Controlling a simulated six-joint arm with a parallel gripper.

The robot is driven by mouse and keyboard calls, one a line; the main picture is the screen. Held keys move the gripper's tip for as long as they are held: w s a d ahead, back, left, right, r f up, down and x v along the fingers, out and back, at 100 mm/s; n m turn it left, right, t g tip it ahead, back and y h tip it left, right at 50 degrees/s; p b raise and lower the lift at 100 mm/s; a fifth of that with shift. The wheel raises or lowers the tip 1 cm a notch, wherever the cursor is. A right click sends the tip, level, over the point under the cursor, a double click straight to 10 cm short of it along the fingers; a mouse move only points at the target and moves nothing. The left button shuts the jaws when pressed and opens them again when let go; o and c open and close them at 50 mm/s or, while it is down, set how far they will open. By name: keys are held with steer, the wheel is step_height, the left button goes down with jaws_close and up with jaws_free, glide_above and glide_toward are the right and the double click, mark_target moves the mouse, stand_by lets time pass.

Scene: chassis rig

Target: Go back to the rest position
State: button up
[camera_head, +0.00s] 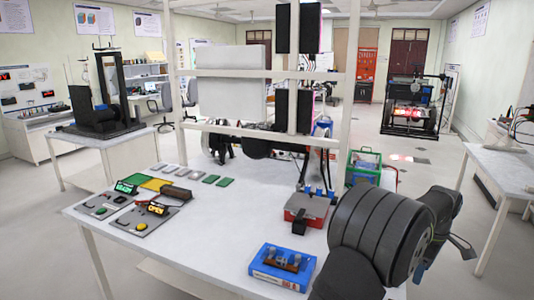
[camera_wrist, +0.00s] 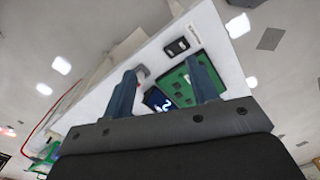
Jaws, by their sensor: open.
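My gripper (camera_wrist: 167,65) shows in the wrist view, with two dark blue fingers standing well apart and nothing held between them. Beyond the fingers is a white panel (camera_wrist: 205,25) with a green board (camera_wrist: 178,82), a small dark display with a light digit (camera_wrist: 157,100) and a black fitting (camera_wrist: 176,47). I cannot tell how far they are from the fingers. In the head view, thick dark grey arm links fill the lower right. A dark jointed part (camera_head: 222,142) shows at the rig; I cannot tell if it is my gripper. No rest-position marker shows.
The white table (camera_head: 210,225) carries control boxes (camera_head: 140,223) at left, small flat plates (camera_head: 200,176), a blue tray (camera_head: 282,268) and a red box (camera_head: 306,210). The pale rig frame (camera_head: 350,110) stands across it. The table's front middle is clear.

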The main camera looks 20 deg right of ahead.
steer(key=a+m, duration=1.2)
steer(key=m, duration=0.1)
steer(key=shift+w, duration=0.4)
